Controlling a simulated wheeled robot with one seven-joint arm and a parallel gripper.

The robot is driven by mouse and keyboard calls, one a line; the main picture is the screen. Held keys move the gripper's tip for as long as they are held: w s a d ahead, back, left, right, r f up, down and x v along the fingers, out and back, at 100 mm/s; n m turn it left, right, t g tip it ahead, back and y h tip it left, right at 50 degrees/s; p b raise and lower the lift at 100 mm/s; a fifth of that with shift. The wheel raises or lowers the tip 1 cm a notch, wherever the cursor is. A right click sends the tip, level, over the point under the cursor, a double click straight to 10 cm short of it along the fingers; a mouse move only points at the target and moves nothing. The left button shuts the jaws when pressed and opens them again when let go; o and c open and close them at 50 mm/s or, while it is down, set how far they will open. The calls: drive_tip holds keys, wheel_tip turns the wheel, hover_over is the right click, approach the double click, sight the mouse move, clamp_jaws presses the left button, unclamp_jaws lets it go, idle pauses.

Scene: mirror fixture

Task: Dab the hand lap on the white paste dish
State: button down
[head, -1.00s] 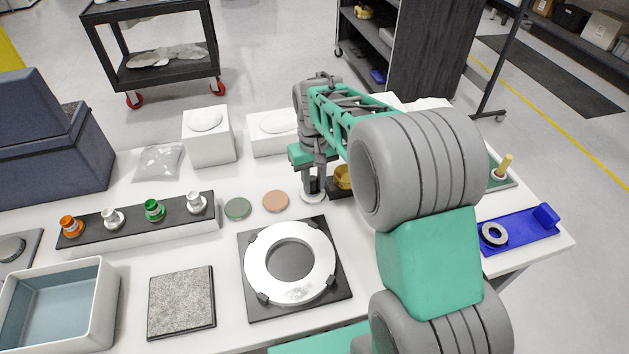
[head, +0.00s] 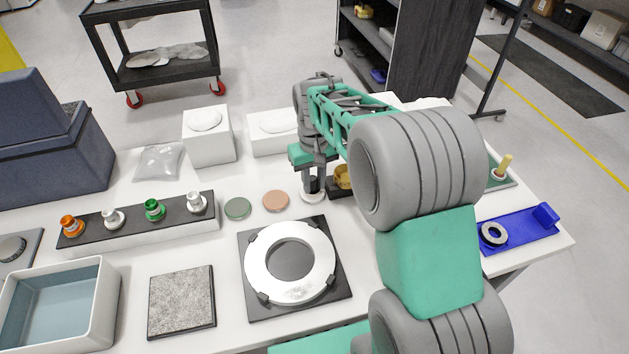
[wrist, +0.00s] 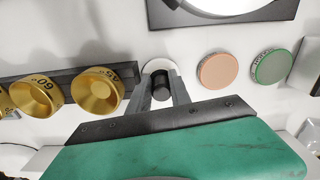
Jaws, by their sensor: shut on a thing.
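My gripper (head: 313,182) is at the back middle of the table, pointing down. It is shut on the dark, round handle of the hand lap (wrist: 161,82). The white paste dish (head: 314,198) lies directly under the hand lap. In the wrist view the white dish (wrist: 156,65) shows as a pale disc around and behind the handle, between the fingers. The lap's lower face is hidden, and I cannot tell whether it touches the paste.
Pink (head: 276,201) and green (head: 237,208) dishes lie left of the white one. Brass pieces (wrist: 97,92) stand on a dark block close beside my gripper. A ring mirror fixture (head: 335,284) lies in front. A rack (head: 180,234) holds several knobbed pieces.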

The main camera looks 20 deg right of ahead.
sight(314, 180)
drive_tip(key=shift+r+p, duration=2.35)
drive_tip(key=shift+r, duration=1.15)
